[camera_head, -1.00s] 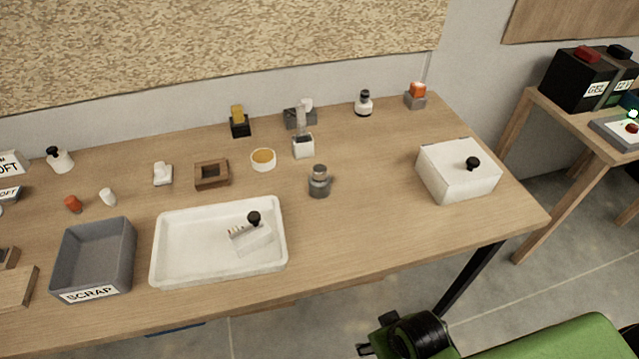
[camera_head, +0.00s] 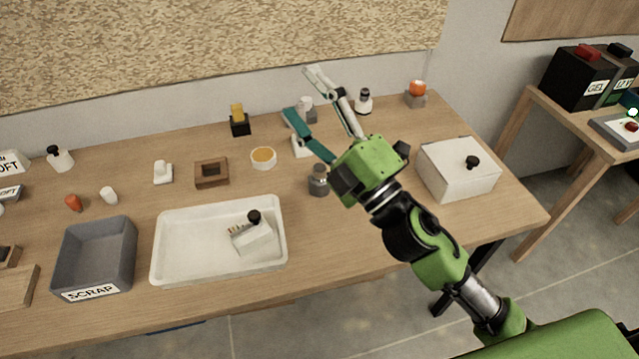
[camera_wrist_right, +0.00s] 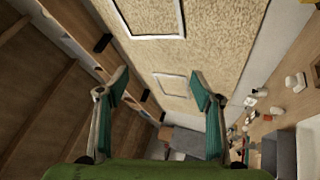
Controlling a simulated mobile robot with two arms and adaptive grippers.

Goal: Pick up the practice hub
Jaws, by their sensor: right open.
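No object carries a readable practice hub label, so I cannot tell which one it is. A white block with small pins and a black knob (camera_head: 252,236) lies in the white tray (camera_head: 160,250). A grey round piece (camera_head: 319,182) stands on the table, partly behind my right gripper. My right gripper (camera_head: 303,92) is open and empty, raised over the back of the table. Its teal-padded fingers spread apart in the right wrist view (camera_wrist_right: 158,82), facing the wall board. My left gripper is not in view.
A grey SCRAP bin (camera_head: 122,250) stands left of the tray. A white box with a black knob (camera_head: 455,172) sits at the right end. Several small parts line the back, including a yellow-topped black block (camera_head: 239,122). A side table holds black boxes (camera_head: 575,80).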

